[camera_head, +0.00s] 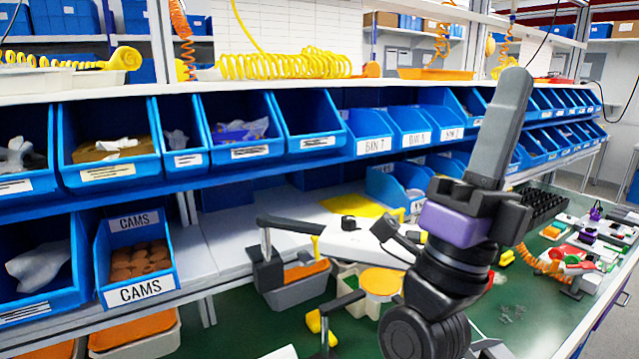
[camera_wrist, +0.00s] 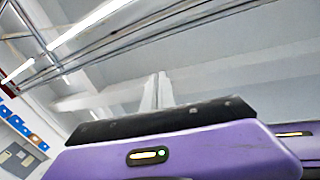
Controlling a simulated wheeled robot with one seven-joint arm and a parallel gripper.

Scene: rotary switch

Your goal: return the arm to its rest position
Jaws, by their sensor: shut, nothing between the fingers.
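My gripper (camera_head: 518,82) is raised in front of the workbench in the head view, its long grey fingers pointing up. The fingers are closed together with nothing seen between them. Its purple body (camera_head: 452,224) sits on the black wrist of my arm. In the wrist view my gripper (camera_wrist: 158,78) shows as two thin pale fingers side by side, pointing at a grey ceiling. It touches nothing in view. No rotary switch can be made out for certain in either view.
Blue bins (camera_head: 118,140) line two shelf levels across the bench. A bin of brown parts marked CAMS (camera_head: 138,258) is at lower left. Yellow coiled hoses (camera_head: 285,65) lie on the upper shelf. Small parts crowd the green bench top (camera_head: 520,318) at right. The air around my gripper looks clear.

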